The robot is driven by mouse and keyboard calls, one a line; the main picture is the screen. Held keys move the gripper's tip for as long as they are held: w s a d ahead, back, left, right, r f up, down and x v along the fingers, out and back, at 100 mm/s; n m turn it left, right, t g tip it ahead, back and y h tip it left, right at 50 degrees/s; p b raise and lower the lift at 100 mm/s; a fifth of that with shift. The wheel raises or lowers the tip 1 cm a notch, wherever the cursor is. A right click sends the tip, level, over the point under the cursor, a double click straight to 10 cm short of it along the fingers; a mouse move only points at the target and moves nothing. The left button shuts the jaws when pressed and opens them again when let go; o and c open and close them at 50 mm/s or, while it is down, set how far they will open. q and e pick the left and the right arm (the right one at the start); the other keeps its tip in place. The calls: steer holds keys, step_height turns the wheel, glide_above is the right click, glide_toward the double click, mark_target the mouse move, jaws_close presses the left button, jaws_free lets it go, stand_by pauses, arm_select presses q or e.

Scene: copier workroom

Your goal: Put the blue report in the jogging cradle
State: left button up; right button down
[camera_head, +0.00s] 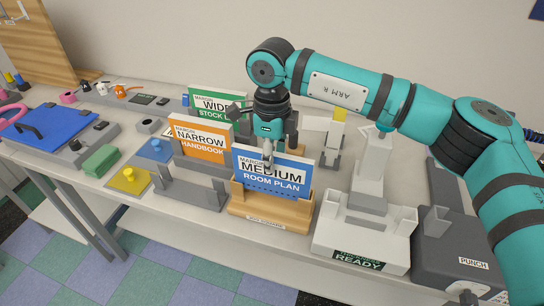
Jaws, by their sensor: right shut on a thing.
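The blue report (272,183), lettered "MEDIUM ROOM PLAN", stands upright at the wooden jogging cradle (270,207). Its lower part is behind the cradle's front lip, between the side posts. I cannot see whether its bottom edge touches the cradle floor. My right gripper (268,152) reaches down from above and is shut on the report's top edge, near the middle. My left gripper is not in view.
An orange "NARROW" report (200,142) and a green "WIDE" report (214,105) stand to the left in grey holders. A white press-like device (366,225) stands close on the right, with a grey punch (462,250) beyond it. The table's front edge is near.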

steer(key=b, duration=0.3)
glide_above(272, 192)
steer(key=shift+w+f, duration=0.2)
steer(key=shift+f, duration=0.9)
steer(key=shift+w+f, duration=0.2)
steer(key=shift+f, duration=0.85)
steer(key=c, duration=1.2)
jaws_free()
step_height(272, 192, up, 12)
steer(key=shift+r, duration=0.1)
